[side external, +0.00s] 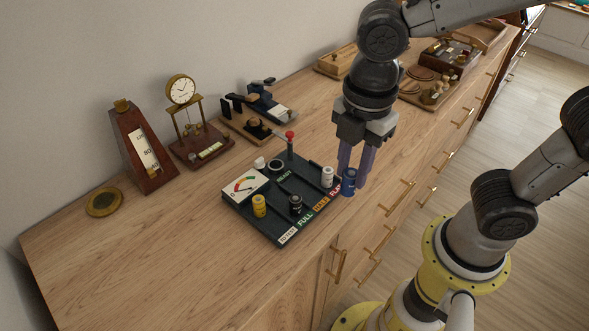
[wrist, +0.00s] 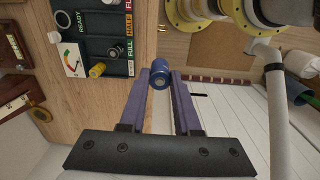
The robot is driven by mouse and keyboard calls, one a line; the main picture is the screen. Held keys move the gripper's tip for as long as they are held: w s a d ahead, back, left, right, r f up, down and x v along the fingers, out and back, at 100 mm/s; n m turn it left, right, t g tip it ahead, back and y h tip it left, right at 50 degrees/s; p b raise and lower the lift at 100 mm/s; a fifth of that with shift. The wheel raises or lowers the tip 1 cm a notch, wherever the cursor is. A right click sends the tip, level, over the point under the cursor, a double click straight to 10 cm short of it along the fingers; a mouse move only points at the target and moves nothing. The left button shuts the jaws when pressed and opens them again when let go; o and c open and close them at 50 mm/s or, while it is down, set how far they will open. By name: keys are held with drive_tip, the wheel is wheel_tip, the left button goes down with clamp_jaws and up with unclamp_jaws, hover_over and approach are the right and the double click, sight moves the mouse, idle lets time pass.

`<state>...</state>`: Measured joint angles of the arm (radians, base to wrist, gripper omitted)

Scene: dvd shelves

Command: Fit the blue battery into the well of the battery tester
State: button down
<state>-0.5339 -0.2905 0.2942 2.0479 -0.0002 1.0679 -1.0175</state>
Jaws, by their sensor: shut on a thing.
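My gripper (side external: 353,178) has its two purple fingers shut on the blue battery (side external: 348,187). The battery hangs upright at the fingertips, just right of the tester near its FLAT label. In the wrist view the blue battery (wrist: 159,77) sits between the fingertips, its round end facing the camera. The battery tester (side external: 282,229) is a dark board with a dial (side external: 245,186), a red-knobbed lever (side external: 290,136) and coloured labels. A round ring-shaped well (side external: 277,166) shows empty by the READY label. The tester (wrist: 87,48) is at upper left in the wrist view, apart from the battery.
Yellow (side external: 259,206), black (side external: 295,204) and white (side external: 327,176) batteries stand on the tester. A small white piece (side external: 260,163) is at its back edge. A metronome (side external: 143,150), clock (side external: 190,120) and brass disc (side external: 103,202) stand behind. The wooden top (side external: 150,270) is clear at front left.

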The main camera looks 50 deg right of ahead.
drive_tip(key=w+d, duration=0.2)
drive_tip(key=w, duration=0.3)
drive_tip(key=m, duration=0.2)
hover_over(276, 169)
drive_tip(key=f, duration=1)
drive_tip(key=shift+s+d+f, duration=0.1)
drive_tip(key=shift+s, duration=0.1)
drive_tip(key=shift+w+f, duration=0.15)
drive_tip(key=shift+f, duration=1.5)
drive_tip(key=shift+f, duration=0.15)
drive_tip(key=c, duration=0.6)
unclamp_jaws()
